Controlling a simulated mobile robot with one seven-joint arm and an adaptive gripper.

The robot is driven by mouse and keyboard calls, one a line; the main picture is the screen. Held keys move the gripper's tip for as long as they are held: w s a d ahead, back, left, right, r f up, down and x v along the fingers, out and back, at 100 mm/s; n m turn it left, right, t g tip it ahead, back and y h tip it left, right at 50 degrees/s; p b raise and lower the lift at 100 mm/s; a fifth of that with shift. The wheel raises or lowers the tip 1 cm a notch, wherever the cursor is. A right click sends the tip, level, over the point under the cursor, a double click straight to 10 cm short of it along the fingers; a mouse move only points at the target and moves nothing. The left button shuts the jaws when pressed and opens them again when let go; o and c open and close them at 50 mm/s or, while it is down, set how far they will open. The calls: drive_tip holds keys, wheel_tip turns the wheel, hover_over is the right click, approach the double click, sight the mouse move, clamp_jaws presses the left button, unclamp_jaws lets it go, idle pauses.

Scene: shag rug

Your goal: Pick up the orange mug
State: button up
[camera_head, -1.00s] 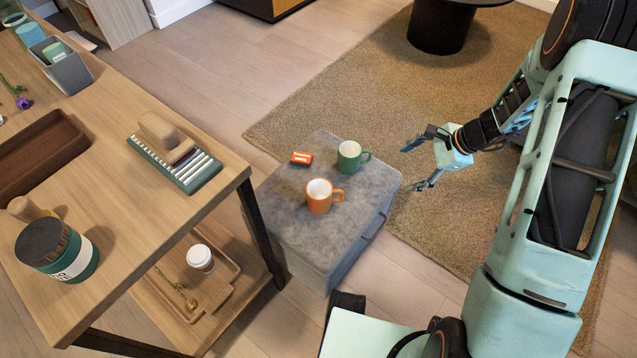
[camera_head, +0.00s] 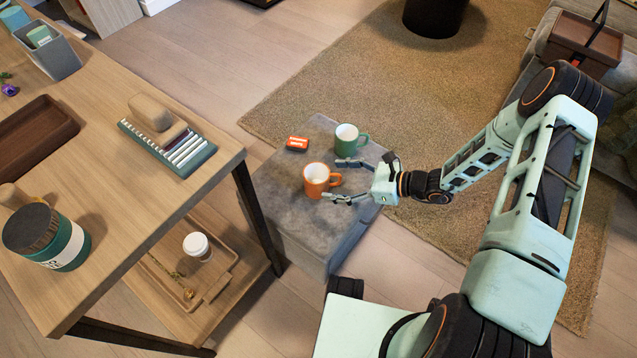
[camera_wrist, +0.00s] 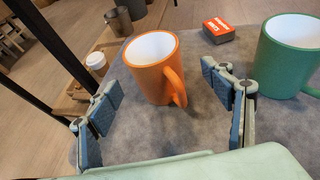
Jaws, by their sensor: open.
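The orange mug (camera_head: 316,181) stands upright on the grey fabric box (camera_head: 284,222), its handle pointing right in the head view. In the wrist view the orange mug (camera_wrist: 149,70) stands just beyond and between my open fingers, its handle turned toward the right finger. My gripper (camera_head: 343,180) is open and empty, right of the mug in the head view. In the wrist view my gripper (camera_wrist: 168,103) shows both fingers spread wide. From the head view I cannot tell whether a fingertip touches the handle.
A green mug (camera_head: 346,139) stands close behind my upper finger; it is also at right in the wrist view (camera_wrist: 287,58). A small orange-and-black box (camera_head: 297,143) lies behind the orange mug. A wooden table (camera_head: 150,215) with a lower shelf stands at left.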

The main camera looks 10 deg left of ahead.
drive_tip(key=b, duration=0.2)
hover_over(318, 178)
drive_tip(key=s, duration=0.3)
drive_tip(key=shift+s+d+f, duration=0.1)
drive_tip(key=shift+d+f, duration=0.35)
drive_tip(key=shift+f, duration=0.05)
drive_tip(key=c, duration=1.5)
